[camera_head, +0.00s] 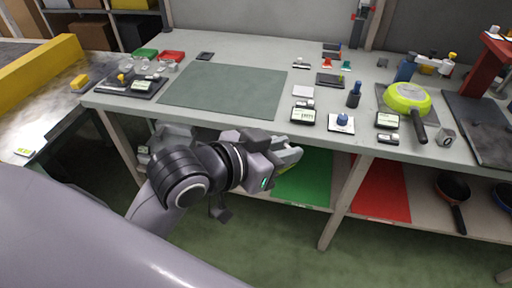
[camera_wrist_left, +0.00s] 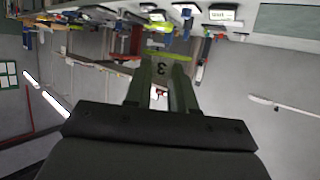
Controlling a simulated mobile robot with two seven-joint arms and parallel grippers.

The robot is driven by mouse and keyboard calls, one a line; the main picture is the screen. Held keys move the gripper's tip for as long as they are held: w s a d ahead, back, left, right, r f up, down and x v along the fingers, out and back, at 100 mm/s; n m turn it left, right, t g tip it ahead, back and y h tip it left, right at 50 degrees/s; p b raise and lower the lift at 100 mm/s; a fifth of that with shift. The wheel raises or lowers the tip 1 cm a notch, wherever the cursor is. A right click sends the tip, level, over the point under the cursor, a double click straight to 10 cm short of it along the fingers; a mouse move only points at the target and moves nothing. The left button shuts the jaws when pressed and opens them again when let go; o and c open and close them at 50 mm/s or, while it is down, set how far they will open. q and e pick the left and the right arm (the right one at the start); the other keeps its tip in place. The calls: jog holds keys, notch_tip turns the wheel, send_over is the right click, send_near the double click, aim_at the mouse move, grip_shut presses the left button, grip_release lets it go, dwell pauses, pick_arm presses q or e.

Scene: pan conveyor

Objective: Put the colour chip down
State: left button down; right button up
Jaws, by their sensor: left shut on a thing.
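My left gripper (camera_head: 290,157) is in front of the workbench's front edge, above the lower shelf in the picture. It also shows in the left wrist view (camera_wrist_left: 161,75), where its two fingers are shut on the colour chip (camera_wrist_left: 160,67). In the head view the chip is mostly hidden by the gripper. My right gripper is not in view.
The workbench (camera_head: 232,50) carries a dark green mat (camera_head: 225,88) that is bare. A lime-green pan (camera_head: 407,97), small displays (camera_head: 302,115) and a blue-knobbed device (camera_head: 342,121) stand to the right. Below, the shelf has green (camera_head: 306,178) and red (camera_head: 381,188) areas.

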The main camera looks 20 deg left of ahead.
pick_arm(q)
jog(key=d+r+m+g+h, duration=0.2)
jog(key=d+r+m+h, duration=0.1)
jog(key=d, duration=0.2)
jog(key=shift+d+f+m+g+h, duration=0.2)
jog(key=shift+f+m+g+h, duration=0.55)
jog(key=shift+m+g, duration=0.75)
jog(key=shift+d+f+m+g+h, duration=0.2)
jog(key=shift+f+m+g+h, duration=0.55)
jog(key=shift+m+g, duration=0.75)
jog(key=shift+d+f+m+g+h, duration=0.2)
jog(key=shift+f+m+g+h, duration=0.55)
jog(key=shift+m+g, duration=0.75)
